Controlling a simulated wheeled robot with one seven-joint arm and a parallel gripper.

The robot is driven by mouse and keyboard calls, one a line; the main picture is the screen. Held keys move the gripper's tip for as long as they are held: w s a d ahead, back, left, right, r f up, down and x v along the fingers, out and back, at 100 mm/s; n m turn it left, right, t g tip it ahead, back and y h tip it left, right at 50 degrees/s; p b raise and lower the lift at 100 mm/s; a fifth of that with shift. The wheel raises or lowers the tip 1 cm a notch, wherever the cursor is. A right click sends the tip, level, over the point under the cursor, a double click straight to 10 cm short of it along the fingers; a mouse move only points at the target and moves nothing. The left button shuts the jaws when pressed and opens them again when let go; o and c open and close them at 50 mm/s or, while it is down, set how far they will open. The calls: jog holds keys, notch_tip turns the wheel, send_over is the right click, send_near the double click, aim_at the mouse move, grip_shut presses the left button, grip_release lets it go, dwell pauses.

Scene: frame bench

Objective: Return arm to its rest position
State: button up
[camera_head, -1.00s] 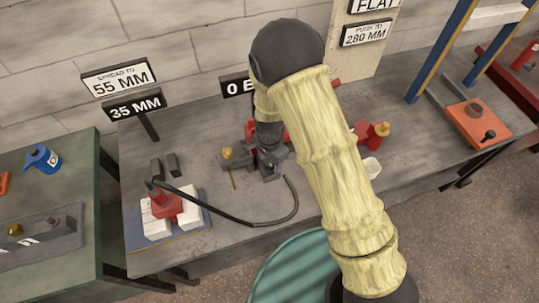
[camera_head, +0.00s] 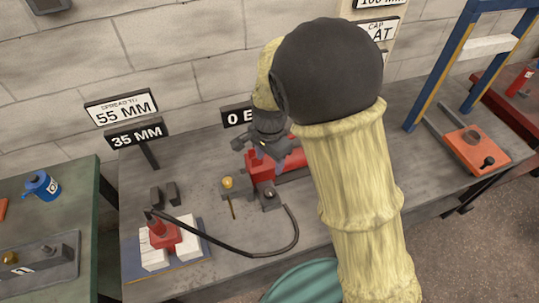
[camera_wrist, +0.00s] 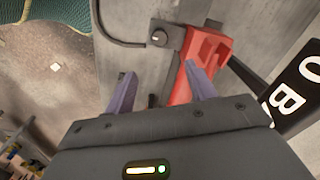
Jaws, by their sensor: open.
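My gripper (camera_wrist: 160,80) is open in the wrist view, with its two fingers apart and nothing between them. In the head view my gripper (camera_head: 272,150) is a small dark shape above the grey bench (camera_head: 225,265), over the back part of a red tool body (camera_head: 262,168). In the wrist view the red tool (camera_wrist: 203,62) lies beyond the right finger, and I cannot tell whether they touch. My sleeved arm rises toward the camera and bends at a dark joint, hiding the middle right of the bench.
A black hose (camera_head: 290,240) runs to a red tool (camera_head: 160,235) on white blocks at left. Signs reading 55 MM (camera_head: 122,107) and 35 MM (camera_head: 137,134) stand behind. A blue frame (camera_head: 440,65) with an orange base (camera_head: 476,148) stands at right.

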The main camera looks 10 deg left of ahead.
jog(key=shift+r, duration=0.6)
jog(key=s+d+r+n+t+p, duration=0.1)
jog(key=s+d+r+n, duration=0.1)
jog(key=d, duration=0.6)
jog(key=s+d+r+n, duration=0.2)
jog(key=s+d+r, duration=0.1)
jog(key=d, duration=0.6)
jog(key=s+d+r+n+t+p, duration=0.1)
jog(key=s+d+r+n, duration=0.1)
jog(key=d, duration=0.6)
jog(key=shift+s+d+r+n+t+p, duration=0.15)
jog(key=shift+d+n+t+p, duration=0.15)
jog(key=shift+d+n+p, duration=0.1)
